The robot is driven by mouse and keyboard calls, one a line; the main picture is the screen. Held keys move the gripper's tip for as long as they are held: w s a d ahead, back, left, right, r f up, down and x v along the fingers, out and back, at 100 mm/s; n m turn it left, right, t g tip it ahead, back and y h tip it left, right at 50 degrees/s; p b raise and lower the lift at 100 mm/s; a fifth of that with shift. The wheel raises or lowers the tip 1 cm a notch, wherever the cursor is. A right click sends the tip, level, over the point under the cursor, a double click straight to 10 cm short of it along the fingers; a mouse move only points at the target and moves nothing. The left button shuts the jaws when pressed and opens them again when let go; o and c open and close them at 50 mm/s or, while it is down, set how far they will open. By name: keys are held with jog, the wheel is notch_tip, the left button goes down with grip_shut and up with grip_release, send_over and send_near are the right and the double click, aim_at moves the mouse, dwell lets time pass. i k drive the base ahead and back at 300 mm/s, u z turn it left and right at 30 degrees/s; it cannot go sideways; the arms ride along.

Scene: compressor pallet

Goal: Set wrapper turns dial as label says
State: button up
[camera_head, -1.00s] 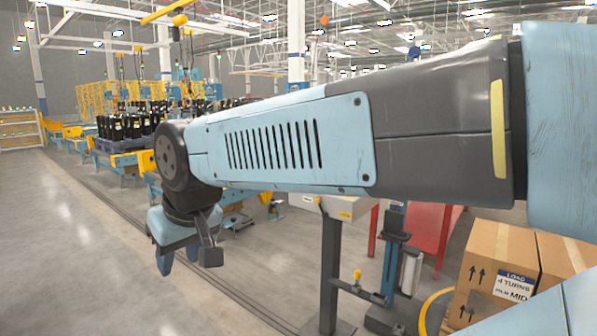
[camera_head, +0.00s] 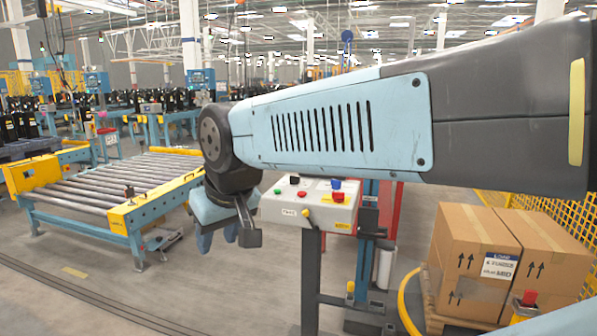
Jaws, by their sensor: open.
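A light grey control box (camera_head: 320,211) stands on a dark post, just right of my gripper and partly behind my arm. Its top carries small red, green, black and blue controls; a yellow one is at its front edge. I cannot tell which is the turns dial, or its setting. My gripper (camera_head: 218,240) hangs fingers down left of the box, open and empty, with no visible contact. A white and blue label (camera_head: 499,266) on a carton reads "LOAD", a line with "TURNS", and "MID"; the number is too blurred to be sure of.
Cartons (camera_head: 470,255) stand at the right before a yellow mesh fence (camera_head: 562,235). A yellow curved tube (camera_head: 403,300) and a red button (camera_head: 529,297) are near them. A roller conveyor (camera_head: 120,190) is at the left. Open floor lies between it and the box.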

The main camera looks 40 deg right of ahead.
aim_at(294, 180)
jog(key=z, duration=0.35)
jog(key=i, duration=1.1)
jog(key=z, duration=0.35)
jog(key=k, duration=0.75)
jog(key=z, duration=0.3)
jog(key=i, duration=0.75)
jog(key=u, duration=0.15)
